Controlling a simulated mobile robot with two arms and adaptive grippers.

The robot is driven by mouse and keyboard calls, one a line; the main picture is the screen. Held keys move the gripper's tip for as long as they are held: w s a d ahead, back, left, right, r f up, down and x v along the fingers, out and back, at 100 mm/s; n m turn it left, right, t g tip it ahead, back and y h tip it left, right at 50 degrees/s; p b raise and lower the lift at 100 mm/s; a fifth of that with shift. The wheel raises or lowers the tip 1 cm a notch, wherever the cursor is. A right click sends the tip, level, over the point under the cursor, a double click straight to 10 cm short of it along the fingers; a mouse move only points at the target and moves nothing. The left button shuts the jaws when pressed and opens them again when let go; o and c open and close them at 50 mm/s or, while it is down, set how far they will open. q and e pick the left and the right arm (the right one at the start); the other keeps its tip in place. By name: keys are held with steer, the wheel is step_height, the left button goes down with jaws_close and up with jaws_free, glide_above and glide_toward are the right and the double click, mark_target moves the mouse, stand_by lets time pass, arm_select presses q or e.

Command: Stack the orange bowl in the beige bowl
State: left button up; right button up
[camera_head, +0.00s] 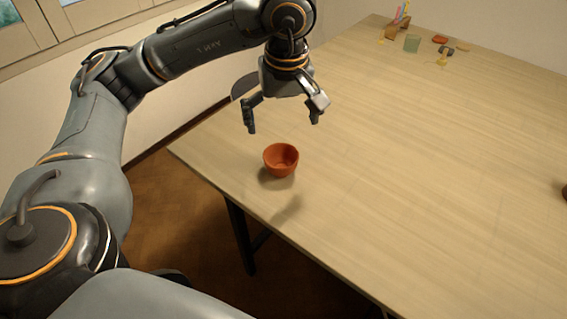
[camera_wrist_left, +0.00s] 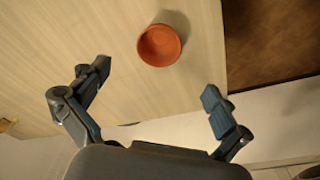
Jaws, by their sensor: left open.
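The orange bowl (camera_head: 281,160) stands upright near the left corner of the table in the head view. It also shows in the left wrist view (camera_wrist_left: 159,45), beyond the fingertips and between their lines. My left gripper (camera_head: 283,122) is open and empty, above the table and the bowl, not touching it. Its two spread fingers show in the left wrist view (camera_wrist_left: 156,82). No beige bowl can be made out in either view. My right gripper is not in view.
The wooden table (camera_head: 400,150) is mostly clear. At its far end stand a holder with coloured sticks (camera_head: 399,25), a green block (camera_head: 412,43) and several small items. A brown object (camera_head: 564,192) is cut off at the right edge. The table's near left edge lies close to the bowl.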

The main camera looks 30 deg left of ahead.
arm_select(q)
glide_toward(281, 151)
steer(key=s+d+f, duration=0.1)
steer(key=s, duration=0.2)
steer(key=f+p, duration=0.1)
steer(key=f, duration=0.1)
steer(key=w+f+p, duration=0.1)
steer(key=f, duration=0.2)
steer(key=shift+w+a+f, duration=0.1)
steer(key=shift+a, duration=0.05)
steer(key=shift+f, duration=0.2)
steer(key=c, duration=1.4)
steer(key=shift+r, duration=0.1)
